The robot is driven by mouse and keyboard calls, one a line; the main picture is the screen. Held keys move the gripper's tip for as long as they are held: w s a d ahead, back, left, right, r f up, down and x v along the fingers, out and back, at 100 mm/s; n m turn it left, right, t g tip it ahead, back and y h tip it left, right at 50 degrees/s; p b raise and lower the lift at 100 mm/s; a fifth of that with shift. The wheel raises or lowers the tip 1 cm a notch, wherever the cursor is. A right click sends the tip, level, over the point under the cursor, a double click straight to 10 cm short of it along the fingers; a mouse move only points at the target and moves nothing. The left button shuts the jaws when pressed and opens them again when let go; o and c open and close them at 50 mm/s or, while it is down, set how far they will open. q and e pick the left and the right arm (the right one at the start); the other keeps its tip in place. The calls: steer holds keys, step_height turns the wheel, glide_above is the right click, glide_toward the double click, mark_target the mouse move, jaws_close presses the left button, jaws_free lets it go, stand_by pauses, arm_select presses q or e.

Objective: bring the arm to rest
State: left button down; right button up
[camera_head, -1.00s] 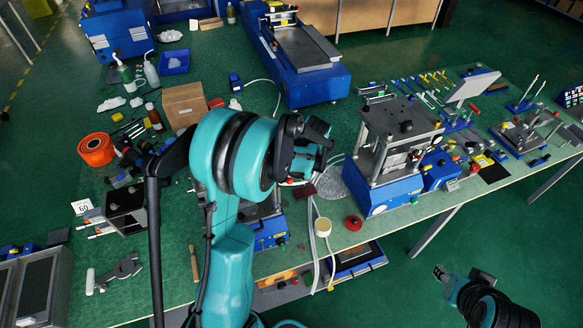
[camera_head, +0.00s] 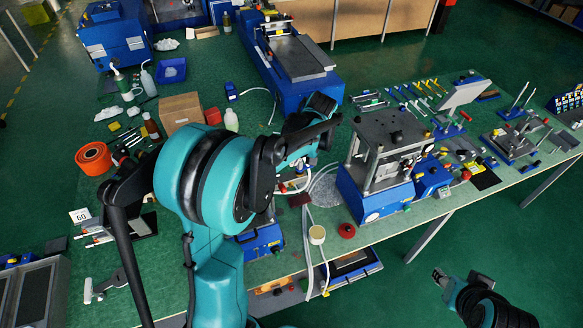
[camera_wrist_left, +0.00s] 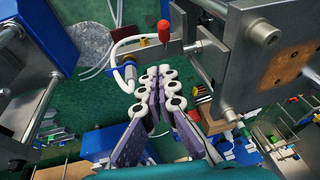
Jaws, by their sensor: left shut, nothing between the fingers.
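My left arm (camera_head: 215,270) rises from the bottom of the head view, and its large teal joint covers part of the bench. Its forearm and wrist (camera_head: 297,140) reach right, just left of the grey press (camera_head: 385,140) on its blue base. In the left wrist view my left gripper (camera_wrist_left: 166,74) has its pale-jointed fingers together with nothing between them. A metal press frame (camera_wrist_left: 265,45) stands close on its right, and a red-tipped part (camera_wrist_left: 165,30) shows beyond the fingertips. My right gripper (camera_head: 440,277) is low at the right, off the bench, too small to judge.
The green bench (camera_head: 430,205) is crowded. An orange spool (camera_head: 94,158), a cardboard box (camera_head: 181,110) and bottles are at the left. A blue machine (camera_head: 290,70) is at the back. A red round part (camera_head: 346,230) and a cream cup (camera_head: 317,235) sit near the front edge.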

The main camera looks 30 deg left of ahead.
arm_select(q)
steer(key=v, duration=0.2)
steer(key=shift+w+d+r, duration=0.2)
steer(key=shift+r, duration=0.05)
steer(key=s+d+f+m+t+h+b, duration=0.1)
steer(key=s+d+f+m+t+b, duration=0.2)
steer(key=s+d+f+m+b, duration=0.2)
steer(key=s+d+f+m+t+h+b, duration=0.2)
steer(key=s+d+f+m+b, duration=0.3)
steer(key=s+f+b, duration=0.6)
steer(key=s+d+t+b, duration=0.1)
steer(key=s+d+b, duration=0.1)
steer(key=b, duration=0.1)
steer(key=shift+s+t+h+b, duration=0.3)
steer(key=shift+b, duration=0.05)
steer(key=shift+a+f, duration=0.15)
steer(key=shift+f, duration=0.05)
